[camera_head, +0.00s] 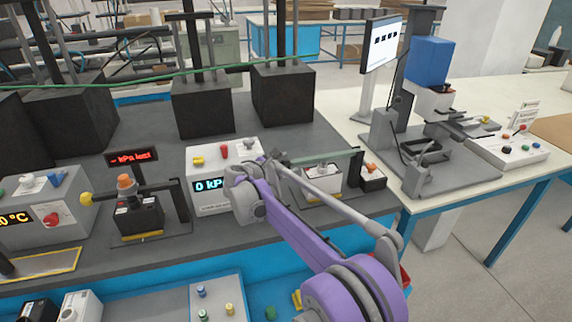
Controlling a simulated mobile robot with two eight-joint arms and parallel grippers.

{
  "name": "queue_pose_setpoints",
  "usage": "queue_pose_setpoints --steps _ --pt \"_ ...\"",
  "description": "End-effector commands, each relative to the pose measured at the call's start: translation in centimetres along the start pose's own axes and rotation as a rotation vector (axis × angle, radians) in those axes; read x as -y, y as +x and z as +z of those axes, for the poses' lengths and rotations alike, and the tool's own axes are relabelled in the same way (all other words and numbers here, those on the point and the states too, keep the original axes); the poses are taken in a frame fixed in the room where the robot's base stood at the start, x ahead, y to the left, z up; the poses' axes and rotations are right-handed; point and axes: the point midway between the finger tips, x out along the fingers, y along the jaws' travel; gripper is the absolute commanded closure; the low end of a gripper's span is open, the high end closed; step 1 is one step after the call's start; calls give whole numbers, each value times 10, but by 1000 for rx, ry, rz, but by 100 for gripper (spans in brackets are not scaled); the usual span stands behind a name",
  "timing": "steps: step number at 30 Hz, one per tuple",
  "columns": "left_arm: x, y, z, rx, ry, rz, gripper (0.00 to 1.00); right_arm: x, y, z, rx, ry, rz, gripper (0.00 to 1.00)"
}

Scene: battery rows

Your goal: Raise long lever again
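A long dark grey-green lever bar (325,158) lies nearly level over a small tester at the middle right of the bench. A battery-like block (322,179) sits under it. My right arm reaches in from the lower right, and my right gripper (277,160) is at the left end of this bar. The wrist hides most of the fingers, so I cannot tell whether they touch or grip it. A second lever (155,188) with a yellow knob (87,198) lies roughly level at another tester on the left, beside a dark battery (137,215) with an orange top. My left gripper is not in view.
A white box (212,160) reading "0 kP" stands behind my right wrist. A red display (131,158) stands to the left, and a small orange-buttoned box (371,175) right of the bar. Tall black blocks (283,93) line the back. A white table (480,185) is at the right.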

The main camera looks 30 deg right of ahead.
Motion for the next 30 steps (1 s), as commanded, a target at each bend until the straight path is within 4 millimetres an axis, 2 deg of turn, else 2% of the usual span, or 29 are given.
queue_pose_setpoints --steps 1,2,9,30 --pt "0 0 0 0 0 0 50 0 0 0 0 0 0 51" --pt "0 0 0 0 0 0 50 0 0 0 0 0 0 56" --pt "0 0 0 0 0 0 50 0 0 0 0 -1 1 99" --pt "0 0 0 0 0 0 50 -1 -1 0 0 -3 4 100"
